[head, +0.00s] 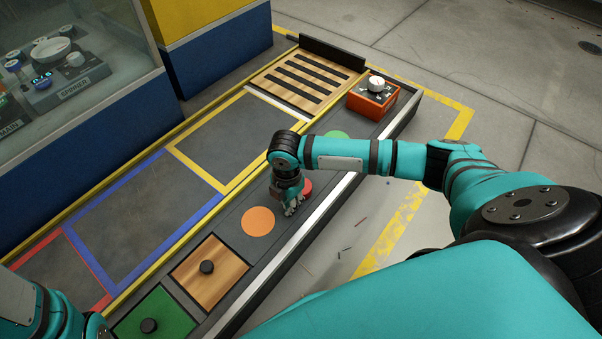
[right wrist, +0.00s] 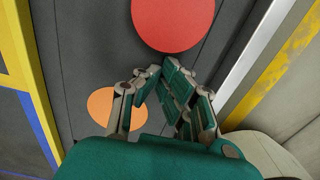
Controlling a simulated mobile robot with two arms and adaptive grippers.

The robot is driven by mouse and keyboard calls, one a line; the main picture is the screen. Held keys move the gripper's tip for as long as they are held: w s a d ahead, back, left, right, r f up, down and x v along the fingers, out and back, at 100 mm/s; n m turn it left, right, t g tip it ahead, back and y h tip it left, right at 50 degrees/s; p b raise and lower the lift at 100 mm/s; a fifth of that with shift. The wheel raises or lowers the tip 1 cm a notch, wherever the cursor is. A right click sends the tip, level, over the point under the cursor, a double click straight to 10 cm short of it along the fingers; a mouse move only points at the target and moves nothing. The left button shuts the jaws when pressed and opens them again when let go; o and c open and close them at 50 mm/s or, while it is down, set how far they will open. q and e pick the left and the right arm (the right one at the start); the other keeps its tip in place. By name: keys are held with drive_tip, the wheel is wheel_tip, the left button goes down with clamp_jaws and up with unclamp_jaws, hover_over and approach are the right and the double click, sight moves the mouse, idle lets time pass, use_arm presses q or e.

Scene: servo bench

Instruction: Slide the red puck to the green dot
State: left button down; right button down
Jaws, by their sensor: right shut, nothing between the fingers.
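The red puck (head: 308,185) lies on the dark bench strip, partly hidden by my right gripper (head: 291,208). The red puck also shows at the top of the right wrist view (right wrist: 172,22), cut by the frame edge. The green dot (head: 338,134) lies farther along the strip, partly hidden behind my right arm. My right gripper points down between the red puck and an orange dot (head: 258,221). Its fingers (right wrist: 162,75) are shut and empty, just beside the puck; contact cannot be told. Only part of my left arm shows at the lower left; its gripper is out of view.
Wooden (head: 222,284) and green (head: 172,320) squares with black knobs lie nearer. A pale rail (head: 325,207) borders the strip's right side.

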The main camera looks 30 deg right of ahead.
sight(310, 174)
drive_tip(key=shift+w+d+p, duration=0.2)
drive_tip(key=shift+w+d, duration=0.1)
drive_tip(key=shift+d, duration=0.25)
drive_tip(key=shift+w+d+p, duration=0.15)
drive_tip(key=shift+w+d, duration=0.15)
drive_tip(key=shift+d, duration=0.25)
drive_tip(key=shift+w+d, duration=0.4)
drive_tip(key=shift+d, duration=0.4)
drive_tip(key=shift+w+d, duration=0.45)
drive_tip(key=shift+d, duration=0.4)
drive_tip(key=shift+w+d, duration=0.4)
drive_tip(key=shift+d, duration=0.4)
drive_tip(key=shift+w+d, duration=0.35)
drive_tip(key=shift+d, duration=0.3)
drive_tip(key=shift+w+d, duration=0.3)
drive_tip(key=shift+d, duration=0.35)
drive_tip(key=shift+w+d+b, duration=0.1)
drive_tip(key=shift+w+d, duration=0.3)
drive_tip(key=shift+d, duration=0.35)
drive_tip(key=shift+w+d+b, duration=0.15)
drive_tip(key=shift+w+d, duration=0.25)
drive_tip(key=shift+d, duration=0.35)
drive_tip(key=shift+w+d+b, duration=0.1)
drive_tip(key=shift+w+d, duration=0.3)
drive_tip(key=shift+d, duration=0.35)
